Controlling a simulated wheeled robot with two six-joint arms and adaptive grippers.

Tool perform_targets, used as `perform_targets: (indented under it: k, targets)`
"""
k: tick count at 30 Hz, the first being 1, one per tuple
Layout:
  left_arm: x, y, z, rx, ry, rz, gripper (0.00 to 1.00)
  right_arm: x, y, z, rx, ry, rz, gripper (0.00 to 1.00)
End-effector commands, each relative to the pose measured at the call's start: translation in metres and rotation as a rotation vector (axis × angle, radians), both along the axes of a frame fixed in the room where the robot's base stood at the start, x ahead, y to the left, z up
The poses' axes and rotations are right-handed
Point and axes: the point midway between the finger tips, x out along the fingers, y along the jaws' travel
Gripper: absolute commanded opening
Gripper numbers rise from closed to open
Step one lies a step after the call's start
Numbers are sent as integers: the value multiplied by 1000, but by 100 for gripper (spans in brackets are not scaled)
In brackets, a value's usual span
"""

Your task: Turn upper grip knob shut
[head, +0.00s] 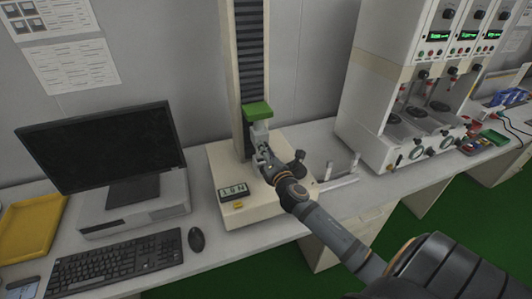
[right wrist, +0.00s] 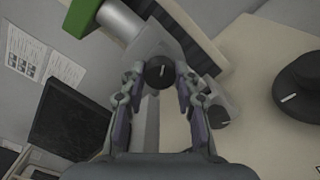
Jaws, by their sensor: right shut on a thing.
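The upper grip knob (right wrist: 159,72) is a round black knob with a white mark line, seen in the right wrist view below the green crosshead (right wrist: 82,17). My right gripper (right wrist: 160,77) has one finger on each side of this knob and is shut on it. In the head view my right gripper (head: 262,160) is at the grip under the green crosshead (head: 257,110), and the knob is hidden there. The mark line on the knob is close to upright in the right wrist view. My left gripper is in neither view.
A second black knob (right wrist: 218,117) sits close by at the lower right, and a larger black knob (right wrist: 298,85) farther right. The testing machine's base (head: 230,165) carries a small display (head: 233,191). A monitor (head: 103,145) stands left, a white multi-station machine (head: 390,75) right.

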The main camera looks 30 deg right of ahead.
Motion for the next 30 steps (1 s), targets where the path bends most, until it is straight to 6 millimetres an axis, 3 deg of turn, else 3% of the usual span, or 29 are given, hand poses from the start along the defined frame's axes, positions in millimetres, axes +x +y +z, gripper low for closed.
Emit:
perform_targets:
  k: [30]
  targets:
    - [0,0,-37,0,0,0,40,0,0,-2,870,-208,-1,0]
